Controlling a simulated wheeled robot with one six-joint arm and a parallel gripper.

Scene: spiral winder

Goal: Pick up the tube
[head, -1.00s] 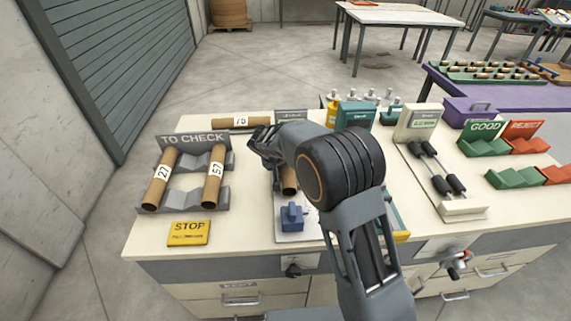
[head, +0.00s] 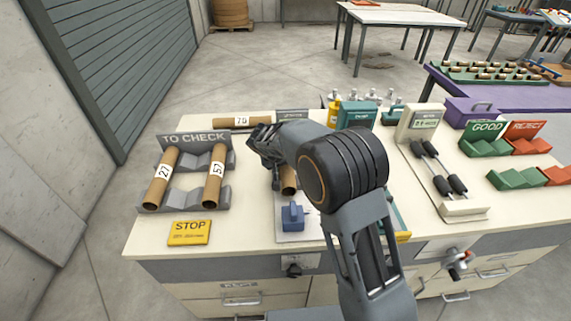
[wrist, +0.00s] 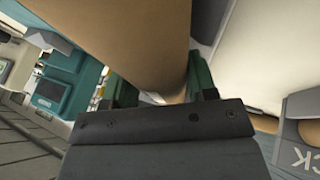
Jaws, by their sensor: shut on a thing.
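A brown cardboard tube (head: 288,181) is at the grey fixture plate in the middle of the bench, partly hidden by my arm. My gripper (head: 266,158) is at this tube. In the wrist view the tube (wrist: 138,35) fills the space between the two dark green fingers of my gripper (wrist: 165,88), which is shut on it. Whether the tube touches the fixture is hidden. Tubes 27 (head: 159,182) and 57 (head: 215,180) lie in the grey TO CHECK rack (head: 182,200). Another numbered tube (head: 226,122) lies across the back of the bench.
A blue clamp block (head: 292,217) sits just in front of the held tube. A yellow STOP sign (head: 189,232) lies front left. A gauge with rollers (head: 450,207) and green GOOD (head: 484,147) and red REJECT (head: 524,146) trays stand to the right.

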